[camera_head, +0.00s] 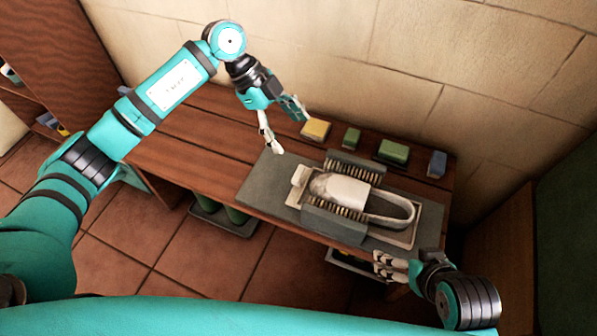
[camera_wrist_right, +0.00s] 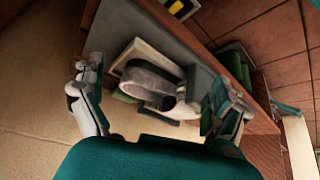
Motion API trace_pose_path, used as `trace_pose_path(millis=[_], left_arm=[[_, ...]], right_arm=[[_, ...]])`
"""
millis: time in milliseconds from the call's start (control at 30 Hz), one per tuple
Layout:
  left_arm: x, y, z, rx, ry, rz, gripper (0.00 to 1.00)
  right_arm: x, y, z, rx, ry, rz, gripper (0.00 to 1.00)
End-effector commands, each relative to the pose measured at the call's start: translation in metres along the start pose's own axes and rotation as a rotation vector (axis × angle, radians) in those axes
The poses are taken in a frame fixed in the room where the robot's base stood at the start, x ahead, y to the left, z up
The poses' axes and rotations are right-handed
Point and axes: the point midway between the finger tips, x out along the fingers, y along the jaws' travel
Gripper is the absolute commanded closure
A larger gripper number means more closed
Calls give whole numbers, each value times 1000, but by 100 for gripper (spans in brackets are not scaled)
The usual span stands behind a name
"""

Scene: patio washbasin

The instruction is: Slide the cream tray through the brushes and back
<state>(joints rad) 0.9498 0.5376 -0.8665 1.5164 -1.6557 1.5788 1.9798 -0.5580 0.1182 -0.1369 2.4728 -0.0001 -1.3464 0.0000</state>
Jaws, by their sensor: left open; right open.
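The cream tray (camera_head: 402,238) lies on a grey board on the bench, with its small end block (camera_head: 299,176) at the left. A pale shoe (camera_head: 345,190) with a grey rim lies on it, its toe to the left. The rear brush (camera_head: 355,165) and front brush (camera_head: 333,223) flank the shoe, bristles inward, hiding parts of the tray. My left gripper (camera_head: 290,130) is open and empty, above the board's left end, apart from the tray. My right gripper (camera_head: 381,265) is open at the bench's front right; its wrist view shows the shoe (camera_wrist_right: 150,85) between the fingers.
A yellow sponge (camera_head: 315,130), two green blocks (camera_head: 394,152) and a blue block (camera_head: 437,164) line the back of the bench by the wall. Green boots (camera_head: 237,215) stand in a tray below.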

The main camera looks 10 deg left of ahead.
Motion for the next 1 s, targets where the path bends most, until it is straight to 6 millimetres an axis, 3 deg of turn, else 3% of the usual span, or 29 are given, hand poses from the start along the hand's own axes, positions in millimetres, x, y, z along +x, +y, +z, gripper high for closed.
trace_pose_path(millis=[33,100,267,667,1000], left_arm=[[-12,0,16,-47,-73,8,23],[-20,1,28,-92,-132,17,23],[-13,2,35,-115,-156,23,23],[57,4,45,-110,-151,22,23],[115,6,53,-109,-150,22,23]], right_arm=[[1,0,-1,0,6,0,0],[1,0,-2,0,12,-1,0],[4,-2,-13,-2,63,-4,0],[0,-13,-92,-9,461,-26,0],[-34,-23,-156,-8,851,-51,0]])
